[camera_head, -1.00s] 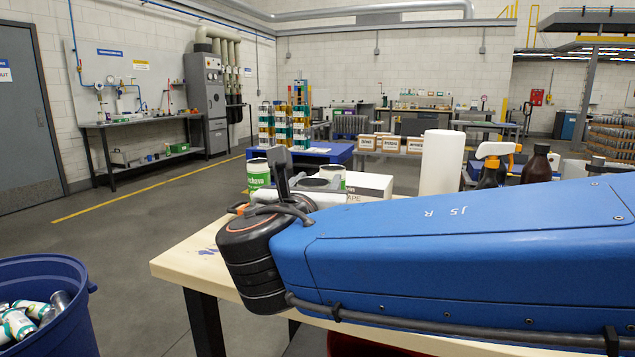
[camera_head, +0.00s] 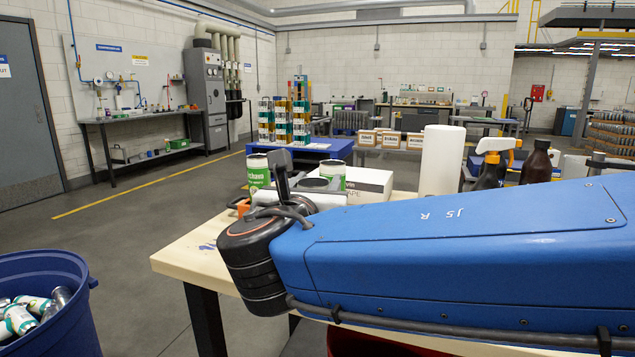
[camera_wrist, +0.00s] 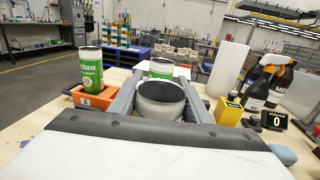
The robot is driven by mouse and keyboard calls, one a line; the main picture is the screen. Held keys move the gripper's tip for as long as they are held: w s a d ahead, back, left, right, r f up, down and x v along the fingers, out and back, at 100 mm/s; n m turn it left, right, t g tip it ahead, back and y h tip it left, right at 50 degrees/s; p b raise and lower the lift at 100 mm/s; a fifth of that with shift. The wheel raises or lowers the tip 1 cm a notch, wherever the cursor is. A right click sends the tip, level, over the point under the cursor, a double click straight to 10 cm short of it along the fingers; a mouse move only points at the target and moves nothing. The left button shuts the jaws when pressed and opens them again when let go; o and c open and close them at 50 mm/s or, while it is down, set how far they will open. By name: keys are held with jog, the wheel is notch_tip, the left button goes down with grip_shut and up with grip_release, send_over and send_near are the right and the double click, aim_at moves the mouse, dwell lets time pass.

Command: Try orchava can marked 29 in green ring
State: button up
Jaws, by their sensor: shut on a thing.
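My gripper (camera_wrist: 160,92) is shut on a can (camera_wrist: 161,98), seen from above with a dark top and a grey rim. Its side and any mark are mostly hidden. In the head view my gripper is partly behind my blue arm. A green and white orchava can (camera_wrist: 91,70) stands upright at the left, at an orange block (camera_wrist: 96,99) with a numbered tag. Another can with a green band (camera_wrist: 161,68) stands just beyond the held one. The mark 29 is not readable on any can, and I cannot make out a green ring.
A yellow block (camera_wrist: 228,110) and a small display reading 0 (camera_wrist: 274,120) are at the right, near spray bottles (camera_wrist: 257,85). A white roll (camera_head: 441,160) and a white box (camera_head: 365,184) are on the table (camera_head: 190,262). A blue bin (camera_head: 75,325) holds cans.

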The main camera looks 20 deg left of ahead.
jog(key=shift+f, duration=0.35)
dwell(1.1)
jog(key=o, duration=1.3)
jog(key=shift+s, duration=0.1)
jog(key=s, duration=0.5)
jog(key=s+d, duration=0.1)
jog(key=s, duration=1.1)
jog(key=shift+d, duration=0.2)
jog(key=shift+s, duration=0.15)
